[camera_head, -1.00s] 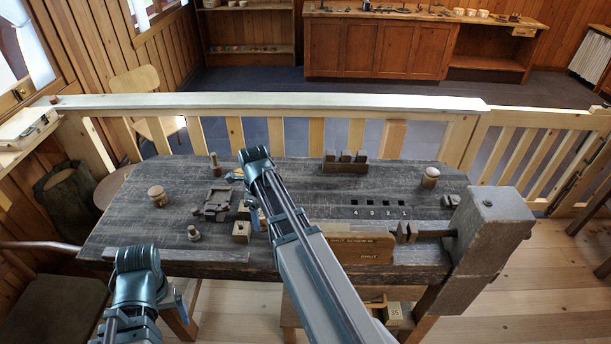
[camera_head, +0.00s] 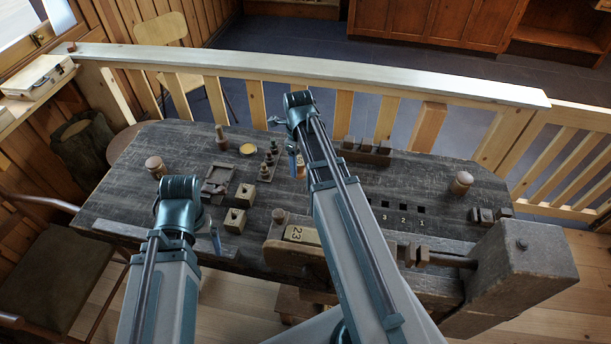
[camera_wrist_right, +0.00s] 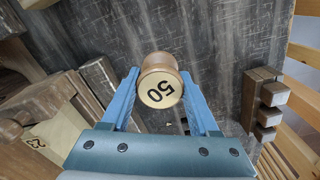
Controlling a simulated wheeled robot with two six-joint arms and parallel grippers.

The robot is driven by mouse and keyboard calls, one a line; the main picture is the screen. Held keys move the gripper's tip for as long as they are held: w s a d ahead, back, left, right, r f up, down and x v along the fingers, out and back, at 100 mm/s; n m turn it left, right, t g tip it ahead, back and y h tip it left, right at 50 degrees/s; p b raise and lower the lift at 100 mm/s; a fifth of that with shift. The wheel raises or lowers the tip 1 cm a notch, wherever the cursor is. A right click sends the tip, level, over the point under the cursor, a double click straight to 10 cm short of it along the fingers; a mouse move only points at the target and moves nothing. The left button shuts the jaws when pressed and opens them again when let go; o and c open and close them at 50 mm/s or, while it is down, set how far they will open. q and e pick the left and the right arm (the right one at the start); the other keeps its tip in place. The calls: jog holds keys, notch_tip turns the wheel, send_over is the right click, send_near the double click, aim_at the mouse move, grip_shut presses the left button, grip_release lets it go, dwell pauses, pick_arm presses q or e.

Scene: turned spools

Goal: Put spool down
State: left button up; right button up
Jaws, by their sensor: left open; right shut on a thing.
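In the right wrist view, a turned wooden spool (camera_wrist_right: 160,64) with a pale round end marked 50 sits between the blue fingers of my right gripper (camera_wrist_right: 161,76). The gripper is shut on it, its numbered end facing the camera.
Other spools stand at the left (camera_head: 155,167) and right (camera_head: 461,183). Drilled wooden blocks (camera_head: 245,195) lie between the arms. Numbered square holes (camera_head: 404,208) are right of my right arm. A large wooden vise (camera_head: 522,262) fills the right end; a railing (camera_head: 330,87) runs behind.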

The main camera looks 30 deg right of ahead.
jog(key=shift+f+b, duration=4.85)
jog(key=shift+f, duration=0.25)
jog(key=shift+r, duration=0.15)
jog(key=o, duration=1.3)
jog(key=shift+o, duration=0.2)
notch_tip(320, 180, up, 12)
jog(key=p, duration=1.2)
jog(key=shift+r, duration=0.1)
